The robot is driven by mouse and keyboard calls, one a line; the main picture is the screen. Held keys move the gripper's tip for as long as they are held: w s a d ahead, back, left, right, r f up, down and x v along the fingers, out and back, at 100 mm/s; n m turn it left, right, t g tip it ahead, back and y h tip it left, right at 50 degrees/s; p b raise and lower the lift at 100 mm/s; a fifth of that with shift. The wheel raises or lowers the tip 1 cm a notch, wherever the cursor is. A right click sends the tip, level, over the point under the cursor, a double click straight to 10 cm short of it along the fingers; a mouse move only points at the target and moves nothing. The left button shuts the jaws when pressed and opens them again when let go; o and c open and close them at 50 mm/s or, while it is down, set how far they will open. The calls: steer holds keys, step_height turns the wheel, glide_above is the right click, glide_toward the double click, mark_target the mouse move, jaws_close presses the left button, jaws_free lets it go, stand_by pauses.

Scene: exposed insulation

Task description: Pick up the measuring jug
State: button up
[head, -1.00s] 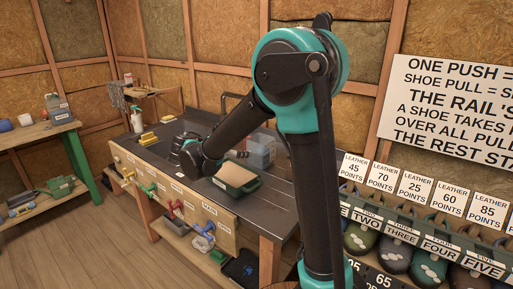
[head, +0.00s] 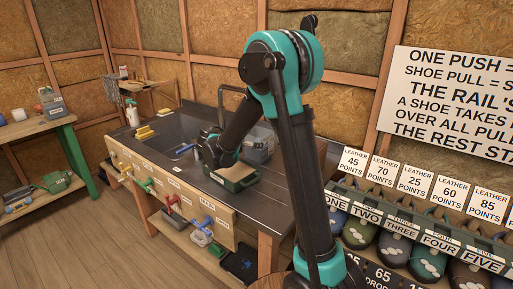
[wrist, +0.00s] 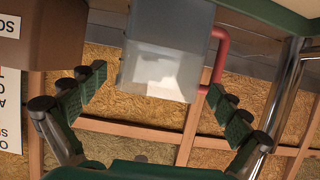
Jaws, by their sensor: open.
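In the wrist view, a clear, whitish container with a red handle (wrist: 165,62), which looks like the measuring jug, is at the top centre. Its handle is on the right side. My gripper (wrist: 157,84) is open, with one dark green ridged finger to either side of the jug's near part in the picture. I see no clear contact. In the head view my gripper (head: 211,150) is low over the workbench, beside a green box with a tan top (head: 236,180). My arm hides part of that area, and I cannot make out the jug there.
The dark workbench (head: 190,165) has a sink, yellow sponges (head: 145,132) and a white bottle (head: 132,114). A translucent bluish bin (head: 262,142) stands behind the green box. In the wrist view, a brown block (wrist: 70,38) is left and a metal tube (wrist: 287,95) is right.

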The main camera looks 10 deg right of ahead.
mark_target(258, 134)
steer(key=x, duration=0.5)
steer(key=shift+w+f, duration=0.1)
steer(key=c, duration=1.7)
